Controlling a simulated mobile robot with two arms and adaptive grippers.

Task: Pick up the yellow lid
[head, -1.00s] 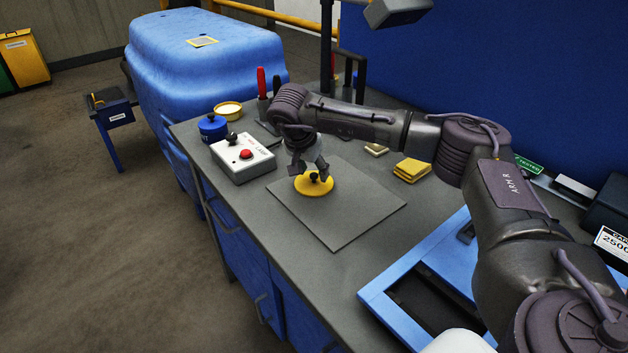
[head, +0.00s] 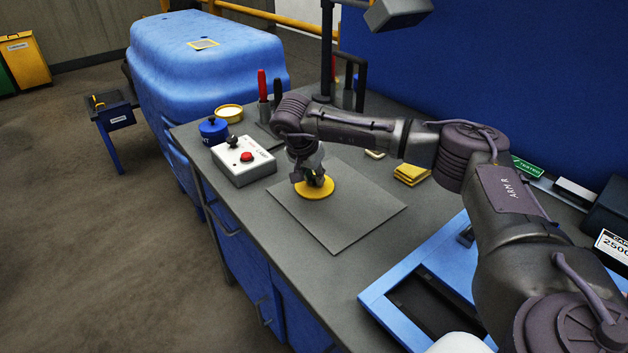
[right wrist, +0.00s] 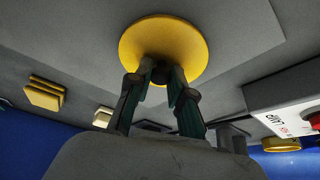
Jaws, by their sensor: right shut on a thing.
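The yellow lid (head: 314,191) is a round disc on the grey mat (head: 345,218) on the workbench. In the right wrist view the lid (right wrist: 163,42) shows whole apart from its middle, where the gripper covers part of it. My right gripper (head: 316,180) is directly above the lid, pointing down. In the right wrist view its fingers (right wrist: 161,78) are closed on the dark knob at the lid's centre. The lid looks flat on the mat; I cannot tell any gap under it. My left gripper is not in view.
A white control box (head: 243,160) with a red button stands left of the mat. Yellow pads (head: 412,173) lie to the right. A blue frame (head: 425,277) lies at front right.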

